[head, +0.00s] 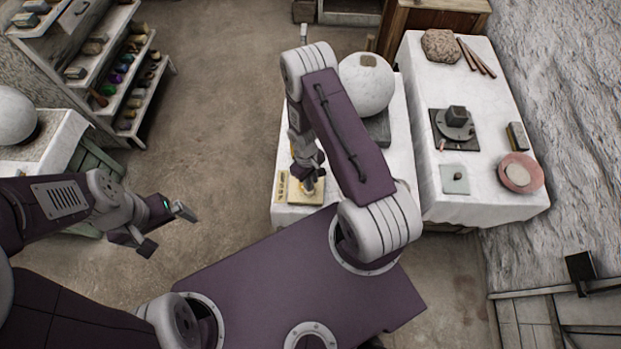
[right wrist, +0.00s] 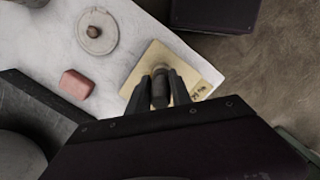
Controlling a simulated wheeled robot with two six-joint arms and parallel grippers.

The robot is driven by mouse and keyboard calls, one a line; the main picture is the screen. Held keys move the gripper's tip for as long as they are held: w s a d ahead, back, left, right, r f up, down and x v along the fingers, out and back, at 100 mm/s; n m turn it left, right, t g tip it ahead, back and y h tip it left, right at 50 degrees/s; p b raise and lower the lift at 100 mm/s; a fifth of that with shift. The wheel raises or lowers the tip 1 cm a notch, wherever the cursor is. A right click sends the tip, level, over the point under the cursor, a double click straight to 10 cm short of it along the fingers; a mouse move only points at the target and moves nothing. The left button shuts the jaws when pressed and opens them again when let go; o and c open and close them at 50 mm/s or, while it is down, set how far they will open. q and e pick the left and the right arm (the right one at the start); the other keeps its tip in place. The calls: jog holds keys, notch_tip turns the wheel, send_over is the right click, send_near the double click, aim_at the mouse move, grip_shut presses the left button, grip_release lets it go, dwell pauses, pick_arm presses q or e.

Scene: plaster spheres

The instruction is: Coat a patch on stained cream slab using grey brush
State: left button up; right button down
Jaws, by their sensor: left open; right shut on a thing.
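The cream slab (head: 319,198) lies near the front edge of the white-covered middle table, and it also shows in the right wrist view (right wrist: 139,72). Small dark marks run along one edge strip. My right gripper (head: 309,183) is shut on the grey brush (right wrist: 160,90), its fingers (right wrist: 159,98) on either side of it. The brush is over the slab; I cannot tell whether its tip touches. Any stain under the brush and gripper is hidden. My left gripper (head: 168,228) is open and empty, over the floor left of the tables.
A large white sphere (head: 367,86) stands on the middle table behind my right arm. A round lidded disc (right wrist: 97,32) and a pink block (right wrist: 76,84) lie near the slab. The right table (head: 480,205) holds a pink dish (head: 517,174) and tools. Shelves (head: 120,80) stand at left.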

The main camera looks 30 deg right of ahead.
jog(key=shift+w+d+r+p, duration=0.15)
jog(key=shift+w+d+p, duration=0.25)
jog(key=shift+w, duration=0.15)
jog(key=shift+w+d, duration=0.45)
jog(key=shift+w, duration=0.3)
jog(key=shift+s+a, duration=0.4)
jog(key=shift+s, duration=0.25)
jog(key=shift+s+a, duration=0.45)
jog(key=shift+s, duration=0.2)
jog(key=shift+f, duration=0.2)
